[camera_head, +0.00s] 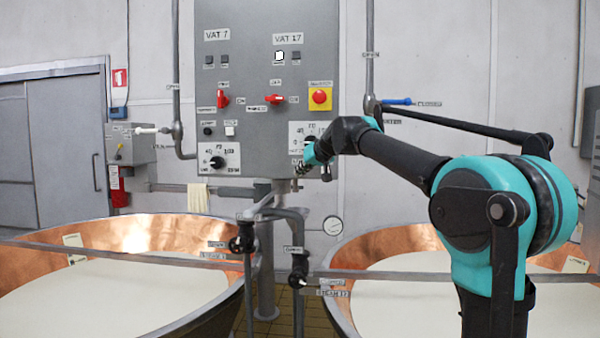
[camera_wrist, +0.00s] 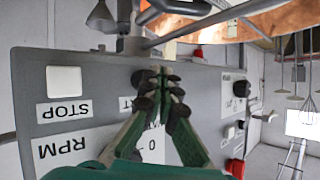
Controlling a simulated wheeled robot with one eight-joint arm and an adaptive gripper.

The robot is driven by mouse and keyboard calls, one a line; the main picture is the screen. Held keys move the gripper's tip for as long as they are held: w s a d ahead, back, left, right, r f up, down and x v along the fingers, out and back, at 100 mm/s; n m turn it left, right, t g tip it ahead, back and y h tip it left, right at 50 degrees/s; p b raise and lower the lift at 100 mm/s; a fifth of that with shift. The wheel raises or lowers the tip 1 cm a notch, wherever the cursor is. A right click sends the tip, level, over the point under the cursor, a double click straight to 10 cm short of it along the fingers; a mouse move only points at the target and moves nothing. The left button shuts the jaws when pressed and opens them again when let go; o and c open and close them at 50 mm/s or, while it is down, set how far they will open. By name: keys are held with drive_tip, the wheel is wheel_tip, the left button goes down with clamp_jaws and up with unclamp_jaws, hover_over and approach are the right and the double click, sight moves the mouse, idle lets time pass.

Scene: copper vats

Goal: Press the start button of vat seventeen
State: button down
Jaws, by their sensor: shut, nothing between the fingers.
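The grey control panel (camera_head: 252,60) stands at centre in the head view, with a VAT 17 label (camera_head: 288,39) on its right half. My gripper (camera_head: 300,168) is at the panel's lower right, over the low part of the vat seventeen controls. In the wrist view, my gripper (camera_wrist: 160,74) is shut and empty, its fingertips close to the panel face. A white square stop button (camera_wrist: 64,80) with its STOP label lies left of the fingers, upside down. A second label is mostly covered by the fingers. The start button is hidden, and I cannot tell whether the fingertips touch it.
Under the VAT 17 label are a lit white square (camera_head: 279,56), a red switch (camera_head: 274,99) and a red knob on yellow (camera_head: 320,96). A speed dial (camera_head: 297,130) is partly behind my arm. Pipes and valves (camera_head: 298,268) stand below, between two copper vats (camera_head: 150,235).

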drive_tip(key=shift+w, duration=0.35)
drive_tip(key=shift+w, duration=0.5)
idle(0.7)
drive_tip(key=shift+s, duration=0.95)
drive_tip(key=s, duration=0.5)
drive_tip(key=shift+a, duration=0.1)
idle(0.3)
idle(0.4)
